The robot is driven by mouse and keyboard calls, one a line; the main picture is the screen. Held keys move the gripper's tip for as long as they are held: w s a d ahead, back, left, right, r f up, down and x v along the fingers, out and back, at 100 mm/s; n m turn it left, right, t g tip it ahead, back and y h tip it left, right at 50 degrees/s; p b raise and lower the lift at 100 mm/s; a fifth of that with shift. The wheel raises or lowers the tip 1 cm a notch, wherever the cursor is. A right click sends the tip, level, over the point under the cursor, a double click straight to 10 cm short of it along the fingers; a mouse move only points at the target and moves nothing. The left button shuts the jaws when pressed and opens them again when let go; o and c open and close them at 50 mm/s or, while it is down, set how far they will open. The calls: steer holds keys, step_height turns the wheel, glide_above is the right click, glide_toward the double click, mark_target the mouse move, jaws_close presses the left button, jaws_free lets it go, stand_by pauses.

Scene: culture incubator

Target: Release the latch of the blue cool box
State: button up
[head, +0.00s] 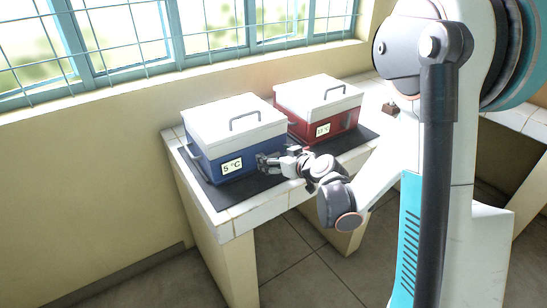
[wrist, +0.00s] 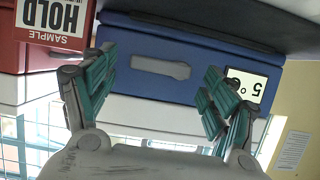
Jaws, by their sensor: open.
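The blue cool box (head: 203,168) stands on the tiled counter with its white lid (head: 225,118) closed and a "5 °C" label on its front. In the wrist view, which is upside down, its blue front (wrist: 205,62) fills the middle. A grey, elongated latch-like piece (wrist: 160,67) shows on that front. My gripper (head: 266,161) is at the right part of the box front, past the label. In the wrist view my gripper (wrist: 161,72) is open, with one finger on each side of the grey piece and nothing held. Contact cannot be told.
A red cool box (head: 325,122) with a white lid stands to the right of the blue one. A red-and-white "SAMPLE HOLD" sign (wrist: 57,20) shows at its front in the wrist view. Both boxes rest on dark mats (head: 218,196). A barred window is behind.

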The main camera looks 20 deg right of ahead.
steer(key=v, duration=1)
steer(key=shift+s, duration=0.35)
steer(key=shift+r, duration=0.15)
